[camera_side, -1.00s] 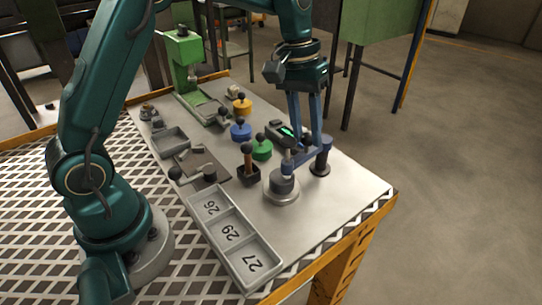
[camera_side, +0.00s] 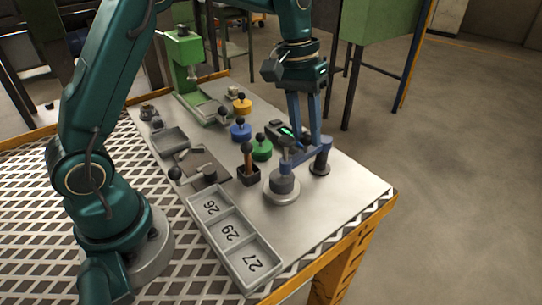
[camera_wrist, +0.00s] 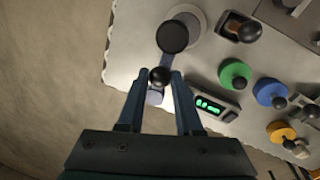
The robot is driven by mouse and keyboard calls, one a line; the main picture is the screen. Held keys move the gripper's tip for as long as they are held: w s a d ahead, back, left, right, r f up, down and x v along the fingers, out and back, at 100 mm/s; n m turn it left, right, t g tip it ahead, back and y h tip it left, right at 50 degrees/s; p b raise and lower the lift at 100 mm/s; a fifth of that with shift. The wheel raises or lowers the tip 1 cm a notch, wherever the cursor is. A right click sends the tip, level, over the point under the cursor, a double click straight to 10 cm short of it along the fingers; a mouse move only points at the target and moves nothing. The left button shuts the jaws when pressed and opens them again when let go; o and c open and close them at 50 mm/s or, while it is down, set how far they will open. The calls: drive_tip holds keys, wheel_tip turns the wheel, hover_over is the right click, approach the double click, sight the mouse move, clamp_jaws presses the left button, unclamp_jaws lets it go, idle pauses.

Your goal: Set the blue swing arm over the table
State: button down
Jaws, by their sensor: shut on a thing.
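My gripper (camera_side: 304,144) is shut on the arm's black knob (camera_wrist: 160,76). The exact finger contact is partly hidden in the side view.
A green knobbed disc (camera_side: 261,150), a dark block with a brown handle (camera_side: 247,168) and a display box (camera_wrist: 213,105) stand close by. Blue (camera_side: 240,131) and yellow (camera_side: 242,106) knobbed discs are farther back. A numbered tray (camera_side: 232,235) lies in front.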

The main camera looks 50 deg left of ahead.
drive_tip(key=shift+a+m, duration=0.3)
drive_tip(key=shift+m, duration=0.3)
drive_tip(key=c, duration=0.6)
unclamp_jaws()
drive_tip(key=shift+s+a+r, duration=0.1)
drive_tip(key=shift+a+r, duration=0.05)
drive_tip(key=shift+r, duration=0.7)
drive_tip(key=shift+w+a+r, duration=0.1)
drive_tip(key=shift+a+r, duration=0.1)
drive_tip(key=shift+r, duration=0.65)
drive_tip(key=shift+s+a+r, duration=0.1)
drive_tip(key=shift+a+r, duration=0.05)
drive_tip(key=shift+r, duration=0.7)
drive_tip(key=shift+r, duration=0.1)
